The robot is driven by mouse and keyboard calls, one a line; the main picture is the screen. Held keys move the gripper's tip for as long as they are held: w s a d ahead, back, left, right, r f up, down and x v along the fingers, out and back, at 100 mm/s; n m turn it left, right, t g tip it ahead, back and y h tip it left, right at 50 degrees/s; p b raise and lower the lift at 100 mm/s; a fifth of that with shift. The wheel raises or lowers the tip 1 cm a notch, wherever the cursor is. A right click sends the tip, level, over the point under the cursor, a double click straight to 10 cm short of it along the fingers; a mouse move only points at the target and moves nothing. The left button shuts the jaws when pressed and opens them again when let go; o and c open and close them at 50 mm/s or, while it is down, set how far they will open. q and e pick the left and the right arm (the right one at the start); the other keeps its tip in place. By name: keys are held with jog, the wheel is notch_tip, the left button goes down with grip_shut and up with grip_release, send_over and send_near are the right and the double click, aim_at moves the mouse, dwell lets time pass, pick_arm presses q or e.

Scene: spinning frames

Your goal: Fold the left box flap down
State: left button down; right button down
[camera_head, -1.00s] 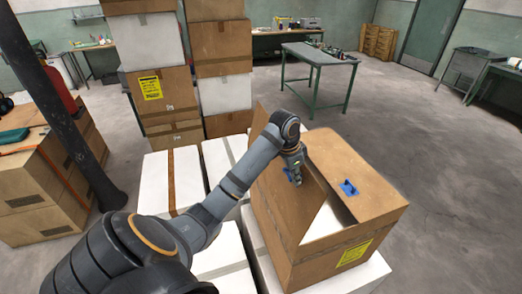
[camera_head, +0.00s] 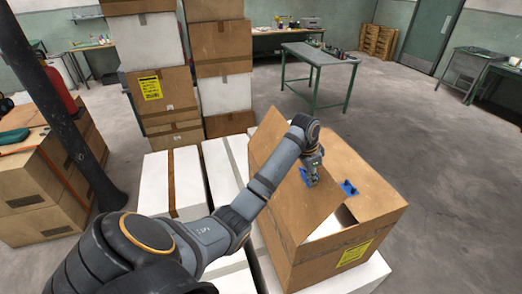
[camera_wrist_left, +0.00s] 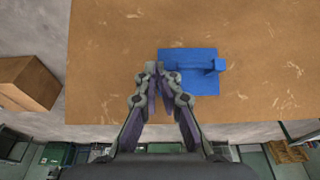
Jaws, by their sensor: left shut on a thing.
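The cardboard box (camera_head: 320,262) stands on white boxes at the centre right. Its left flap (camera_head: 287,200) is partly lowered and slants over the opening, with its free edge raised above the right flap. The left flap bears a blue handle (camera_head: 303,176), also seen in the left wrist view (camera_wrist_left: 203,82). My left gripper (camera_head: 312,182) is shut on this handle; in the left wrist view its fingertips (camera_wrist_left: 160,68) meet at the handle's left part. The right flap (camera_head: 372,193) lies about flat, with its own blue handle (camera_head: 348,188). My right gripper is out of view.
White taped boxes (camera_head: 173,178) lie left of the box. Tall stacks of cartons (camera_head: 222,78) stand behind them. A dark post (camera_head: 75,130) and brown cartons (camera_head: 40,190) are at the left. The floor right of the box is clear.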

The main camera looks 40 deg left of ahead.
aim_at(320, 175)
pick_arm(q)
jog(key=shift+w+d+f, duration=0.1)
jog(key=shift+w+f, duration=0.05)
jog(key=shift+w, duration=0.4)
jog(key=shift+w+d+f+b, duration=0.35)
jog(key=shift+w+f, duration=0.25)
jog(key=shift+w, duration=0.1)
jog(key=shift+w+d+f+b, duration=0.35)
jog(key=shift+w+f, duration=0.25)
jog(key=shift+w, duration=0.05)
jog(key=shift+w+d+f, duration=0.2)
jog(key=shift+w+f, duration=0.05)
jog(key=shift+w, duration=0.2)
jog(key=shift+f, duration=0.1)
jog(key=w+f+b, duration=0.1)
jog(key=w+d+f+b, duration=0.1)
jog(key=w+f+b, duration=0.1)
jog(key=f, duration=0.1)
jog(key=shift+d, duration=0.35)
